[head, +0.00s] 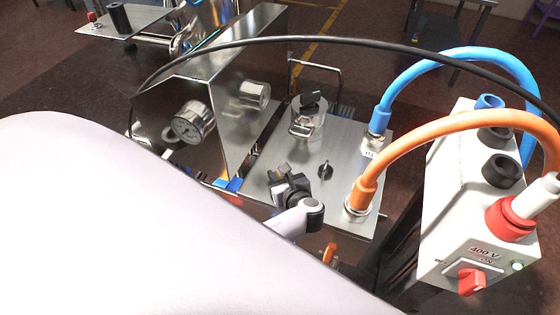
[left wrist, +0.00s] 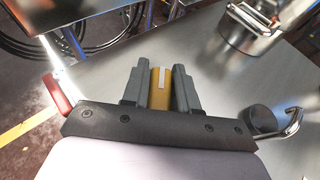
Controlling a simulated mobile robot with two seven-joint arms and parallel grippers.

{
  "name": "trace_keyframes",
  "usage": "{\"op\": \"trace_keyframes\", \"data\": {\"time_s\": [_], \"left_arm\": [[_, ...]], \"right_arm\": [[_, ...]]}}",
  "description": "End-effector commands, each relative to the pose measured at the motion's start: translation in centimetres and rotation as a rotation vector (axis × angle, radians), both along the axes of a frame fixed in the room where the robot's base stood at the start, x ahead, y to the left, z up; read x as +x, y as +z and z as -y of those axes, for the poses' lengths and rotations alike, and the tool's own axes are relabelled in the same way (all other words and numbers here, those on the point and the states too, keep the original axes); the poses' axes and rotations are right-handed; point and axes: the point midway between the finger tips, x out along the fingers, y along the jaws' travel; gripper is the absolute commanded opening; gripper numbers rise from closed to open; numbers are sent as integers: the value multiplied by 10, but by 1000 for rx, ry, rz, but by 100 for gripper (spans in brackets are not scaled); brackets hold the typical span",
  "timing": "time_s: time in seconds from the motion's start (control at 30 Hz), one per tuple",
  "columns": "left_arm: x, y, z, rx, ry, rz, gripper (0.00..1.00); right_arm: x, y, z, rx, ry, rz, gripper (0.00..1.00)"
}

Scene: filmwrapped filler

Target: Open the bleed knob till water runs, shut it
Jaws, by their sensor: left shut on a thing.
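The bleed knob appears as a brass-yellow cylinder with a white mark (left wrist: 157,97) in the left wrist view. My left gripper (left wrist: 160,88) has a dark grey finger on each side of it and is shut on it. In the head view the left gripper (head: 284,176) is small and dark, low over the steel plate (head: 345,143), and it hides the knob there. A bent chrome tube (left wrist: 294,122) beside a dark round part (left wrist: 262,118) is right of the gripper in the wrist view. I see no running water. My right gripper is not in view.
A latched metal canister (head: 308,120) and a black knob (head: 325,170) stand on the plate. Blue (head: 383,95) and orange (head: 368,178) hoses arch right, near a white electrical box (head: 447,215).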

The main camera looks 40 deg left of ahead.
Motion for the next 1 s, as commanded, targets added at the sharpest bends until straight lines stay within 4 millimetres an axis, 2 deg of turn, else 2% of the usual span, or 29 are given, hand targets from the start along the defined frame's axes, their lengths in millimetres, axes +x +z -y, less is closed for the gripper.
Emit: {"op": "trace_keyframes", "data": {"time_s": [0.57, 0.6, 0.63, 1.0], "left_arm": [[1, 3, -2, 4, 33, 5, 0], [1, 3, -2, 4, 33, 5, 38], [1, 3, -2, 4, 33, 4, 48], [0, 1, -1, 2, 31, 1, 49]], "right_arm": [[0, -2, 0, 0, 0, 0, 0], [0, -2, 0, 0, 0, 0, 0], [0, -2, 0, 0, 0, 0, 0], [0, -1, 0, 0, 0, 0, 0]]}}
